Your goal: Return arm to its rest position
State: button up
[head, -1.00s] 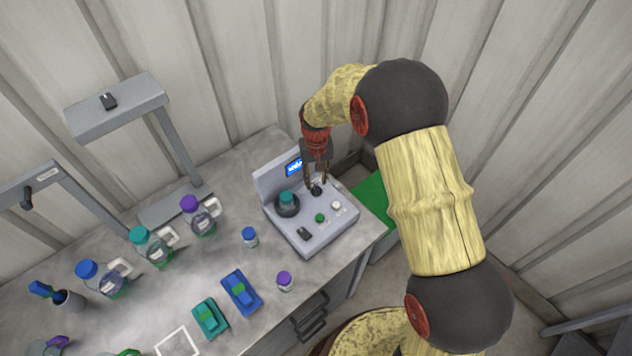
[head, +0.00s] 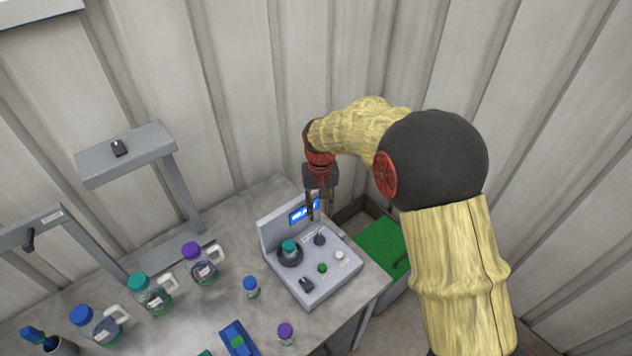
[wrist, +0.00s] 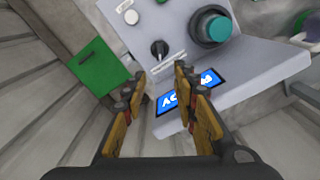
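My gripper (head: 320,208) hangs above the back part of the grey control panel (head: 338,272), close to its blue lit display (head: 303,212). In the wrist view my gripper (wrist: 160,78) has its two fingers apart with nothing between them. Beyond the fingertips is a black knob (wrist: 159,48) on the panel, apart from the fingers. The knob also shows in the head view (head: 319,239). A small teal-capped vial (head: 289,247) sits in the panel's dark round holder. My arm reaches in from the right.
A bin with a green lid or floor (head: 382,246) stands right of the table. Handled bottles (head: 200,268), a blue-capped vial (head: 251,287) and a purple-capped vial (head: 286,333) stand to the left. Grey stands (head: 127,155) rise at the back left. Corrugated walls are close behind.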

jog(key=s+d+r+t+b, duration=0.2)
jog(key=s+d+r, duration=0.2)
jog(key=s, duration=0.6)
jog(key=s+d+r+t+b, duration=0.1)
jog(key=s+d+r+b, duration=0.2)
jog(key=s, duration=0.7)
jog(key=s+d+r+t+b, duration=0.2)
jog(key=s+d+r, duration=0.3)
jog(key=s, duration=0.5)
jog(key=shift+s+r+m+t+b, duration=0.2)
jog(key=shift+r+m+t+b, duration=0.1)
jog(key=shift+r+b, duration=0.45)
